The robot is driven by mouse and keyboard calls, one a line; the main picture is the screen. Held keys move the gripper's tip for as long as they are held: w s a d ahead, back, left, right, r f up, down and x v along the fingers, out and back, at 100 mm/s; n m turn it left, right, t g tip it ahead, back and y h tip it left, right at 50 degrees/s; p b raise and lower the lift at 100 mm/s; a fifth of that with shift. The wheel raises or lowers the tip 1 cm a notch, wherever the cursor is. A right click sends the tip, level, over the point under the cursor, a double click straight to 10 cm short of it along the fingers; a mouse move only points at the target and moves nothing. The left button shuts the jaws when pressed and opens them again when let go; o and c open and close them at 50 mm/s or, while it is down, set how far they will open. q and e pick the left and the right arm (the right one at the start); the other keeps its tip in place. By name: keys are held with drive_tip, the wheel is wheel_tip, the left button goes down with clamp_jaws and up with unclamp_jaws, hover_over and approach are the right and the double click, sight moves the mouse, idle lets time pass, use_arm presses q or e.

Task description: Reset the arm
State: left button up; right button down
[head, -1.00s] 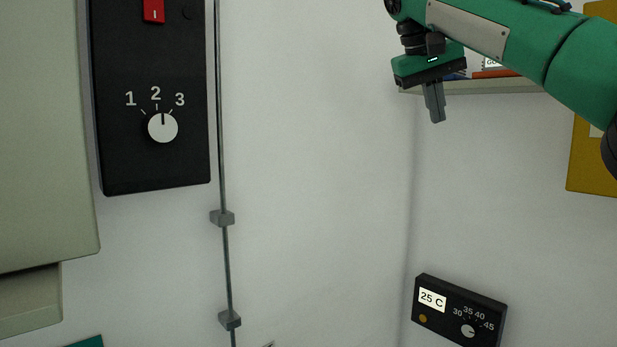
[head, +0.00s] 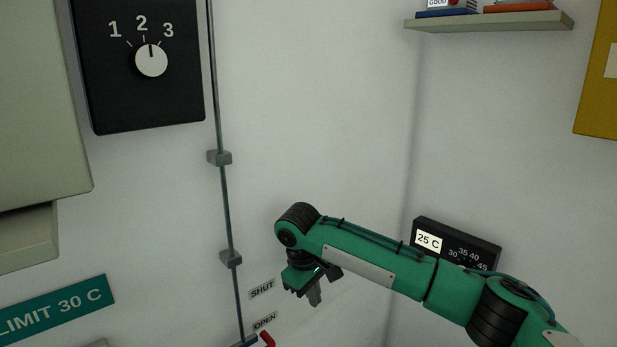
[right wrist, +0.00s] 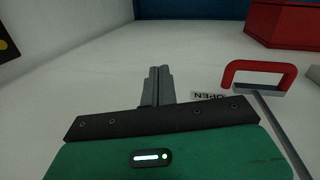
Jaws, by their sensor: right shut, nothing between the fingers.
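My right arm is green and comes in from the lower right of the head view. My right gripper (head: 314,297) points down in front of the white wall, just right of the SHUT and OPEN labels. Its grey fingers are together with nothing between them. In the right wrist view the shut fingers (right wrist: 157,86) point away over a pale surface, left of a red handle (right wrist: 258,74). The fingers are apart from that handle. My left gripper is not in view.
A black panel with a 1-2-3 dial (head: 151,61) hangs upper left, beside a thin vertical rod (head: 222,205). A 25 C thermostat (head: 430,241) is partly behind my right arm. A shelf (head: 490,22) is at upper right. A green LIMIT 30 C sign (head: 55,311) is lower left.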

drive_tip(key=s+a+f+y, duration=0.2)
drive_tip(key=s+f+y, duration=0.1)
drive_tip(key=s+f, duration=0.6)
drive_tip(key=s+a+f+y, duration=0.2)
drive_tip(key=s+f+y, duration=0.1)
drive_tip(key=s+f, duration=0.55)
drive_tip(key=s+d+f+m+t+h, duration=0.15)
drive_tip(key=s+d+m, duration=0.25)
drive_tip(key=s+d, duration=0.8)
drive_tip(key=s+d+f+m+t+h, duration=0.1)
drive_tip(key=s+d+f+m+h, duration=0.25)
drive_tip(key=s+d, duration=0.85)
wheel_tip(320, 180, down, 36)
drive_tip(key=w+d+g+y+b, duration=0.1)
drive_tip(key=w+d+b, duration=0.1)
drive_tip(key=b, duration=0.5)
drive_tip(key=s+d+f+g+b, duration=0.1)
drive_tip(key=s+f+b, duration=0.1)
drive_tip(key=s+f, duration=0.7)
drive_tip(key=s+d+f+b, duration=0.2)
drive_tip(key=s+f, duration=0.8)
drive_tip(key=f, duration=0.8)
drive_tip(key=shift+s+g+b, duration=0.3)
drive_tip(key=shift+g+b, duration=0.05)
drive_tip(key=shift+b, duration=0.4)
